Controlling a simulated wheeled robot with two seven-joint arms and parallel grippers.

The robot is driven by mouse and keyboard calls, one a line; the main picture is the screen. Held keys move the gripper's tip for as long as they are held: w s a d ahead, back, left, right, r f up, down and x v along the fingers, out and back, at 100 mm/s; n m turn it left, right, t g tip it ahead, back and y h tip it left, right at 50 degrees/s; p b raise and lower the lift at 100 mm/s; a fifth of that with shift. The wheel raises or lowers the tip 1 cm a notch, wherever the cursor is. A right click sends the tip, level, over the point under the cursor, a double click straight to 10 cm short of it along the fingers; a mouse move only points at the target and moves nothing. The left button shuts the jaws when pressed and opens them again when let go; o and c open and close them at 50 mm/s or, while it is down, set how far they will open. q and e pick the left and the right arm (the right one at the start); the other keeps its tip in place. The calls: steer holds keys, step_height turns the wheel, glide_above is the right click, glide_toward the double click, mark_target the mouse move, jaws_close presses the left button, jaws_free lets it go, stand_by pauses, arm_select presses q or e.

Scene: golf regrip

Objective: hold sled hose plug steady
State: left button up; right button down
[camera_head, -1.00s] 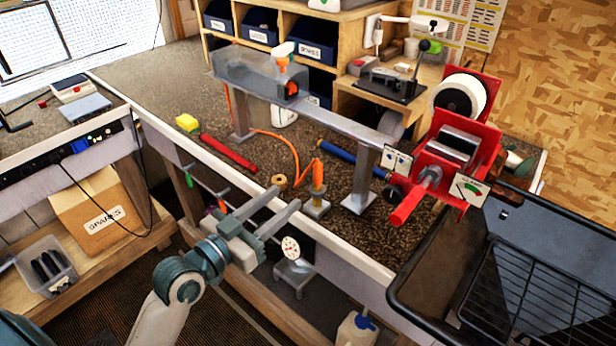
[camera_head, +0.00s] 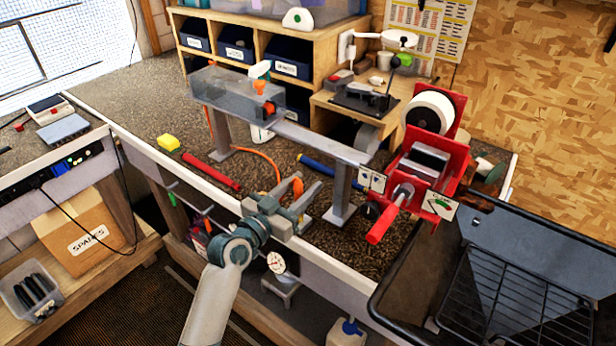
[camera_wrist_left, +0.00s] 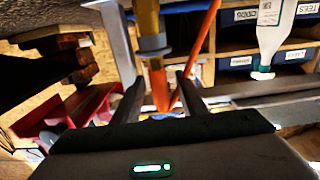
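The hose plug (camera_head: 297,187), an orange-topped brass-coloured piece, stands near the bench's front edge, mostly hidden by my left gripper (camera_head: 298,190). In the left wrist view the plug (camera_wrist_left: 149,30) shows a brass body, grey collar and orange end, with the orange hose (camera_wrist_left: 205,45) beside it. My left gripper's fingers (camera_wrist_left: 160,92) are apart, with the plug's orange end between or just beyond them; I cannot tell if they touch it. The grey sled (camera_head: 235,90) sits on the long rail (camera_head: 320,140), and the orange hose (camera_head: 265,160) runs below it. My right gripper is not in view.
A red clamp fixture (camera_head: 425,160) with a red handle stands right of the plug, beside a rail post (camera_head: 341,195). A black wire rack (camera_head: 520,300) is at right.

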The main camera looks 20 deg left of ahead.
arm_select(q)
steer(key=shift+x, duration=1.15)
jaws_close()
stand_by(0.9)
